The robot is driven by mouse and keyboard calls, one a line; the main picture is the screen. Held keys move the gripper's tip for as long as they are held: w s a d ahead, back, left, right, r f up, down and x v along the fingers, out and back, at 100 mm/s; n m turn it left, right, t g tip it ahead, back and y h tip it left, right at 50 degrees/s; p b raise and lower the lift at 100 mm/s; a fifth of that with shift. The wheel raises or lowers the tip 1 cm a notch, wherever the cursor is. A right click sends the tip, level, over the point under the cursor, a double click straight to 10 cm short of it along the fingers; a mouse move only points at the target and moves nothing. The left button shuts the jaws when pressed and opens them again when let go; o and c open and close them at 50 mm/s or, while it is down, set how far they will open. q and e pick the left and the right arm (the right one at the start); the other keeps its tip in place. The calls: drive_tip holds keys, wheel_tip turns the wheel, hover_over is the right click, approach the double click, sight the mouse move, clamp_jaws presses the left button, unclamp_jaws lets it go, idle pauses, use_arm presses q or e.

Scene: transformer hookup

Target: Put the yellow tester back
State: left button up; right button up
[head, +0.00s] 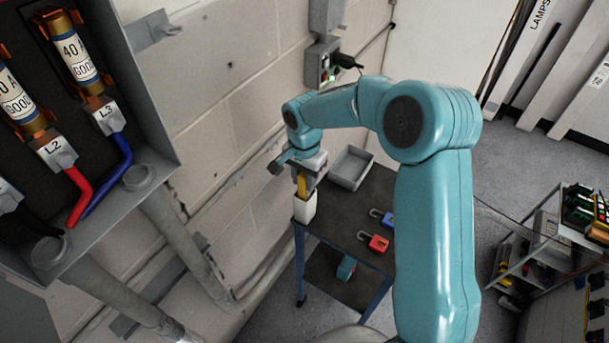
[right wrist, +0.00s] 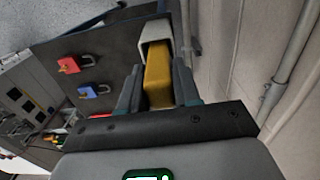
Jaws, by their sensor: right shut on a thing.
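The yellow tester (head: 302,184) is upright between the fingers of my right gripper (head: 303,172), above the white holder (head: 305,209) at the table's left corner. In the right wrist view the tester (right wrist: 158,82) sits between the two dark fingers of my right gripper (right wrist: 158,72), which is shut on it. Its far end reaches into the open mouth of the white holder (right wrist: 156,24). How deep it sits is hidden. My left gripper is not in view.
A grey tray (head: 351,168) lies at the back of the dark table (head: 338,207). A red padlock (head: 377,243) and a blue padlock (head: 388,219) lie nearer the front. The block wall (head: 240,110) stands close on the left. A fuse cabinet (head: 150,100) is at the upper left.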

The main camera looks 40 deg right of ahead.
drive_tip(key=shift+s+d+f+b, duration=0.1)
drive_tip(key=shift+s+f+b, duration=0.1)
drive_tip(key=shift+b, duration=0.1)
drive_tip(key=o, duration=1)
drive_tip(key=shift+w+r, duration=0.1)
drive_tip(key=shift+o, duration=0.3)
drive_tip(key=shift+w, duration=0.1)
wheel_tip(320, 180, up, 11)
drive_tip(key=shift+b, duration=0.95)
drive_tip(key=shift+r, duration=0.65)
drive_tip(key=shift+s, duration=0.2)
